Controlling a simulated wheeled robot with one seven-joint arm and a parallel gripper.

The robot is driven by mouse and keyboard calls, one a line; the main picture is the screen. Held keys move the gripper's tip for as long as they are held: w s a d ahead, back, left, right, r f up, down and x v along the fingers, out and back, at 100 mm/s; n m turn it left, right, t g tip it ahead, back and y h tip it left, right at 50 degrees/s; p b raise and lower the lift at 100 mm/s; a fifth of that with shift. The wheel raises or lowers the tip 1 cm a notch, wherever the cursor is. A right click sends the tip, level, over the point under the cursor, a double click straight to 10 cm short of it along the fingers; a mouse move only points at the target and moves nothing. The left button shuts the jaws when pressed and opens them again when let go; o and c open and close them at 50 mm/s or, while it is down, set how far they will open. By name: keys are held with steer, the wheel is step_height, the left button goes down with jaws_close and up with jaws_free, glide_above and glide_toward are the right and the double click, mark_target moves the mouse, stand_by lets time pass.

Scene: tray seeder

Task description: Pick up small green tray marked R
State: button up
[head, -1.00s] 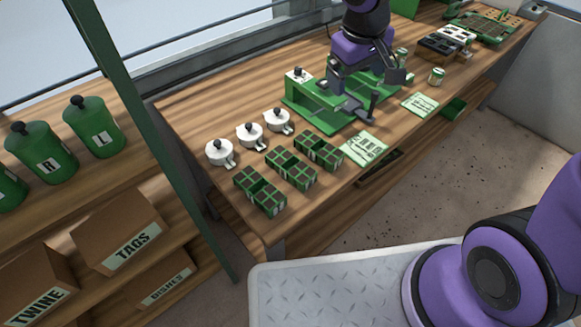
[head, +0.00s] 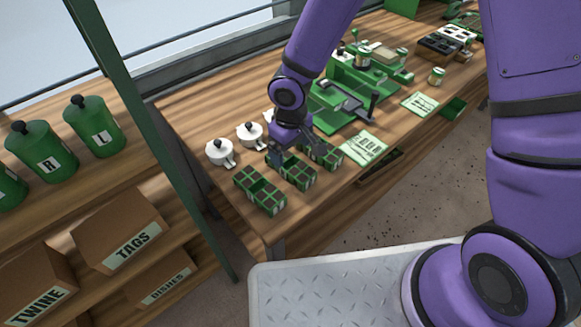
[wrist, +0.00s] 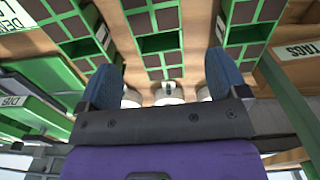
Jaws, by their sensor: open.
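Three small green trays with dark cells lie in a row on the wooden bench: a front-left one (head: 260,191), a middle one (head: 298,171) and a back-right one (head: 331,156). I cannot read their end labels, so I cannot tell which is marked R. My gripper (head: 294,152) points down over the middle tray, hiding part of it and of the back-right one. In the wrist view my gripper (wrist: 163,82) is open and empty. The middle tray (wrist: 155,40) shows between and beyond its fingers, with the other trays at either side. Contact is not visible.
White lidded pots (head: 219,152) stand behind the trays, one mostly hidden by my gripper. The green seeder (head: 345,100) stands to the right, with a printed card (head: 363,148) in front. A green post (head: 150,130) and shelf boxes (head: 122,230) are at left.

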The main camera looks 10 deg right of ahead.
mark_target(291, 163)
steer(key=shift+w+f, duration=0.2)
steer(key=shift+f, duration=3.2)
steer(key=c, duration=1.1)
